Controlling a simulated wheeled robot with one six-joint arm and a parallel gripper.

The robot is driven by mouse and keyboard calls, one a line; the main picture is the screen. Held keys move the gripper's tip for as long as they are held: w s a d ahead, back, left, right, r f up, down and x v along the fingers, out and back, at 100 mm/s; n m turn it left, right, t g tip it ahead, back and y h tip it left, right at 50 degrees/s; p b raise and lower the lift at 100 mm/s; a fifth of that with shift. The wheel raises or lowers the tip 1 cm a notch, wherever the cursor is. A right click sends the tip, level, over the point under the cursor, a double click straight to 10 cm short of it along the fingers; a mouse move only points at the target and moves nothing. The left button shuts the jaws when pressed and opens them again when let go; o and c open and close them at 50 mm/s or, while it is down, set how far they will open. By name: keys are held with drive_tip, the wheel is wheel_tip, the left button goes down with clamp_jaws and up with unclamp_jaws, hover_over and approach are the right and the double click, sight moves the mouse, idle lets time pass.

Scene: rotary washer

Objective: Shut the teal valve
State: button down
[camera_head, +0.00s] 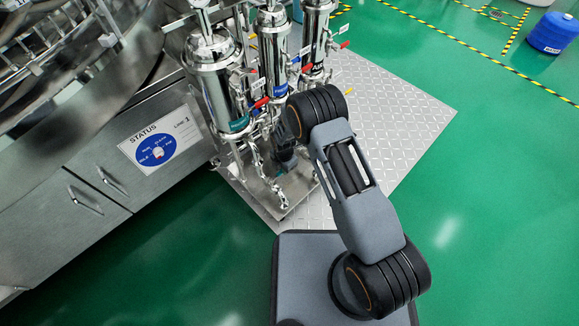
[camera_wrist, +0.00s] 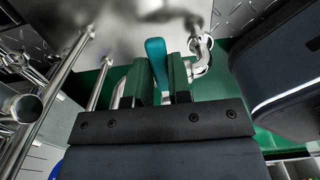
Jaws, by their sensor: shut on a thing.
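The teal valve handle (camera_wrist: 155,52) shows in the wrist view, upright between the two fingers of my gripper (camera_wrist: 159,85). My gripper is shut on the handle, whose rounded top end sticks out past the fingers. The lower part of the handle and the valve body are hidden by the fingers. In the head view my arm reaches toward the base of the steel filter housings, and my gripper (camera_head: 287,158) shows only in part there.
A washer cabinet with a status panel (camera_head: 160,140) is at left. Steel pipes (camera_wrist: 60,75) run close to my gripper at left.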

idle(0.3)
drive_tip(key=c, duration=1)
unclamp_jaws()
drive_tip(key=shift+a, duration=0.1)
drive_tip(key=shift+c, duration=0.2)
wheel_tip(320, 180, up, 14)
drive_tip(key=p, duration=0.5)
drive_tip(key=shift+f, duration=0.1)
